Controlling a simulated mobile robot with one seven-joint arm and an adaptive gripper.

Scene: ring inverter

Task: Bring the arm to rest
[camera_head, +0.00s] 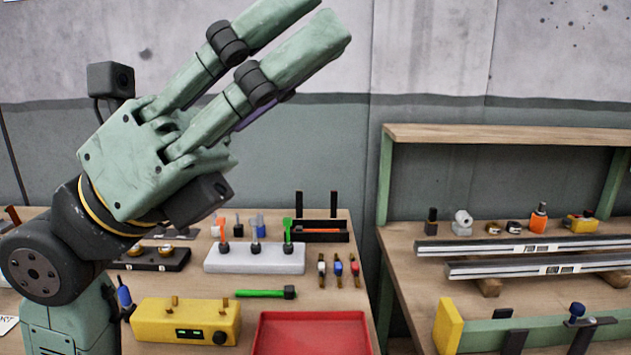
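My gripper (331,22) is raised high at the upper left, well above the bench and in front of the wall. Its green fingers point up and to the right. The upper finger is cut off by the top edge of the picture. A gap shows between the fingers along their visible length, and nothing is seen held in it. My arm rises from the lower left and bends at a dark joint. The lower part of the arm is cut off by the picture's edge.
On the left bench (330,280) stand a red tray (312,335), a yellow box (187,320), a green hammer-like tool (266,293) and a white rack (254,258). The right bench (398,250) holds long metal bars (520,247) under a shelf (500,133). Free air surrounds the gripper.

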